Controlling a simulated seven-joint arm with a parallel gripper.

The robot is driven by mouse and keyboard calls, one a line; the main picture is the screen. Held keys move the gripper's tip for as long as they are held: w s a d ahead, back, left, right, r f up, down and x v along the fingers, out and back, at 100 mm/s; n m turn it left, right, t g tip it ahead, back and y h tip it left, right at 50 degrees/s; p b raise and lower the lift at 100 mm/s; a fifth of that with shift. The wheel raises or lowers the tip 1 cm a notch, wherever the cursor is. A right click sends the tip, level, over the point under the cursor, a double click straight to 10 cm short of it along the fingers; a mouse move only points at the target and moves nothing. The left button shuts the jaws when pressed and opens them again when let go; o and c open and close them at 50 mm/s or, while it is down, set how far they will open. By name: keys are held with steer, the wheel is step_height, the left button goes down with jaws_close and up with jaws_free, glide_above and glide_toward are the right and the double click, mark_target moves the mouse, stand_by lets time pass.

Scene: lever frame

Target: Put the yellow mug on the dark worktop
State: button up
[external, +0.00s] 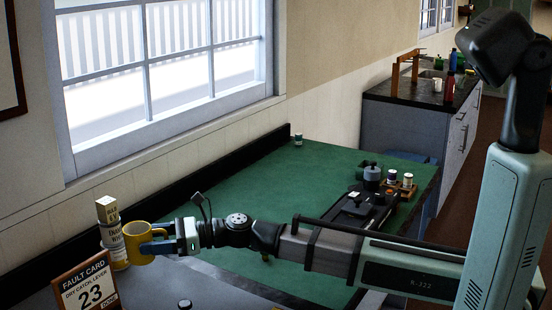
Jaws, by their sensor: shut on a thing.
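The yellow mug (131,246) is at the left, upright, above or on the grey surface (215,290); I cannot tell whether its base touches. My gripper (157,246) reaches in from the right and is shut on the mug at its right side, near the handle. The exact contact is small and partly hidden. A dark-topped counter (378,88) stands at the back right, far from my gripper, with several objects on it.
A fault card (86,287) stands in front. The green mat (240,190) is mostly clear, with a lever device (355,207) and small jars at its right. A wooden frame (405,68) stands on the counter.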

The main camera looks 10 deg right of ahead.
steer(key=shift+f, duration=5.05)
steer(key=o, duration=1.2)
steer(key=shift+f, duration=0.1)
steer(key=d, duration=1.2)
